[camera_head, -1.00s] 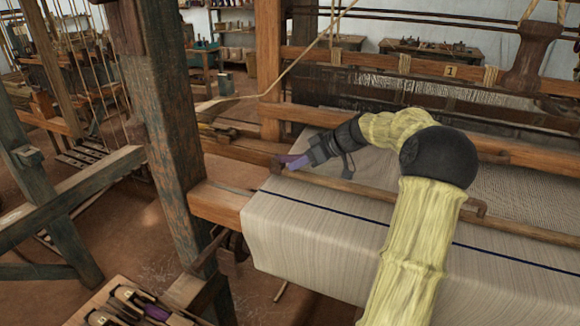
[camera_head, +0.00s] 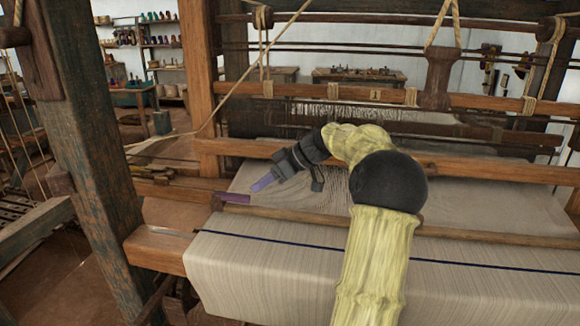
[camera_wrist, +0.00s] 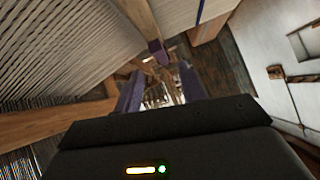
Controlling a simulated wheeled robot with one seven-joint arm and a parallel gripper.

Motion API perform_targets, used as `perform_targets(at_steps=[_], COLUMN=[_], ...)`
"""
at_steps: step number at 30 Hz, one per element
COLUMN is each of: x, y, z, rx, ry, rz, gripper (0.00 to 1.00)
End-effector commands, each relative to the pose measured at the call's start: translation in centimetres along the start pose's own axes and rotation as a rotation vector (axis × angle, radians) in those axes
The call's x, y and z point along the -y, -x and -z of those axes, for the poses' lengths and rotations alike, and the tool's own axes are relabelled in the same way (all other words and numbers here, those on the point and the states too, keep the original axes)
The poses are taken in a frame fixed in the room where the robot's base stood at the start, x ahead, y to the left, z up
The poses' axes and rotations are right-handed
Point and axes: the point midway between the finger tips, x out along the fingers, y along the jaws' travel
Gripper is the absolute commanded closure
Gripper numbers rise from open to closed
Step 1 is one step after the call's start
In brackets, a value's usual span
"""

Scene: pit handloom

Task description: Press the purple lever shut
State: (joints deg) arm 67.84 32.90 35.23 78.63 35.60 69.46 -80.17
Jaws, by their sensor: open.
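The purple lever (camera_head: 235,198) is a short purple piece by the left end of the wooden bar across the woven cloth (camera_head: 300,255). In the wrist view the purple lever (camera_wrist: 157,50) shows just beyond and between my fingertips. My gripper (camera_head: 260,184) has purple fingers and is open and empty. It sits above and to the right of the lever, with a small gap in the head view. In the wrist view my gripper (camera_wrist: 160,76) has its two fingers apart. I cannot tell whether the lever is fully shut.
A thick worn loom post (camera_head: 95,150) stands at the left. A wooden crossbeam (camera_head: 450,170) runs behind my arm, and a front bar (camera_head: 460,235) crosses the cloth. A thin cord (camera_head: 255,75) slants down to the left. The air above the cloth is mostly free.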

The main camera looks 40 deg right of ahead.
Motion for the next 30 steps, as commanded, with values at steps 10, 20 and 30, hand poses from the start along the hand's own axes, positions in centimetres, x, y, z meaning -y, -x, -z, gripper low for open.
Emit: perform_targets(at_steps=[10,20,30], x=[-0.1,0.0,0.0], y=[7.0,8.9,8.9], z=[-0.1,-0.1,-0.1], rx=[-0.001,0.001,0.001], ry=[-0.002,-0.001,-0.001], rz=[-0.005,-0.001,-0.001], gripper=[0.6,0.6,0.6])
